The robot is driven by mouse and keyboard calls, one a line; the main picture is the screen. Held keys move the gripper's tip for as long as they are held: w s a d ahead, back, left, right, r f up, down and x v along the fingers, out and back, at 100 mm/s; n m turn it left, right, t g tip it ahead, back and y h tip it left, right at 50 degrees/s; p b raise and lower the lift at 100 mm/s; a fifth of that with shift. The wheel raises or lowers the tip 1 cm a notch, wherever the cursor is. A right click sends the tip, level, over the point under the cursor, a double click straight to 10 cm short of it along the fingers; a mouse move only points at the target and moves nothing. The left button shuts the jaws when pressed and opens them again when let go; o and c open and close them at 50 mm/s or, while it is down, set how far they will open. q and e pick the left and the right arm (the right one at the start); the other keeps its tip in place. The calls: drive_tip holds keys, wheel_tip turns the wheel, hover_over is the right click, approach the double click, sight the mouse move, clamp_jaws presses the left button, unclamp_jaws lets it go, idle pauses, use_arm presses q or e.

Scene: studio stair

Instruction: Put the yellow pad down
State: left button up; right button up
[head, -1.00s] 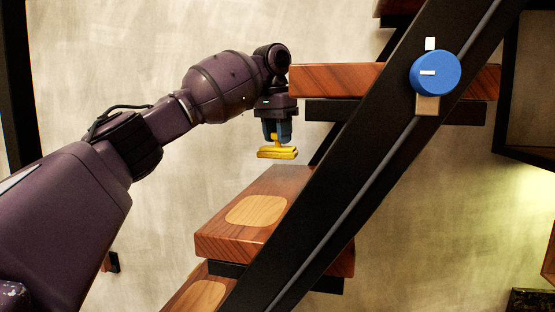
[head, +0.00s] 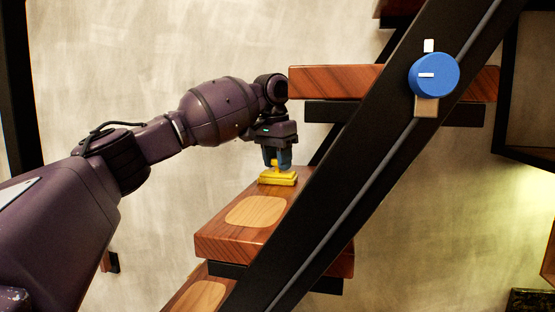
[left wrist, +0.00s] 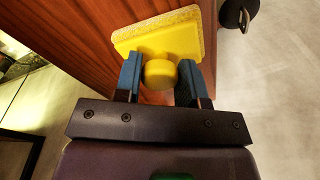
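The yellow pad (head: 278,179) has a flat base and a knob on top. In the head view it is at the back part of a wooden stair tread (head: 216,244), flat and apparently touching it. My left gripper (head: 277,163) points down above the pad, with its blue fingers on either side of the knob. The pad's underside is hidden. My right gripper is not in view.
A pale oval patch (head: 256,211) lies on the tread in front of the pad. A black stair beam (head: 345,190) slants up on the right, with a blue dial (head: 436,75) on it. A higher tread (head: 335,80) is close to my left wrist.

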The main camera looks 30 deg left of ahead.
sight(273, 163)
use_arm(q)
drive_tip(key=o, duration=0.3)
drive_tip(key=shift+o, duration=0.2)
wheel_tip(273, 163, up, 12)
drive_tip(key=s, duration=0.1)
drive_tip(key=shift+s+a, duration=0.2)
drive_tip(key=shift+a, duration=0.05)
idle(0.6)
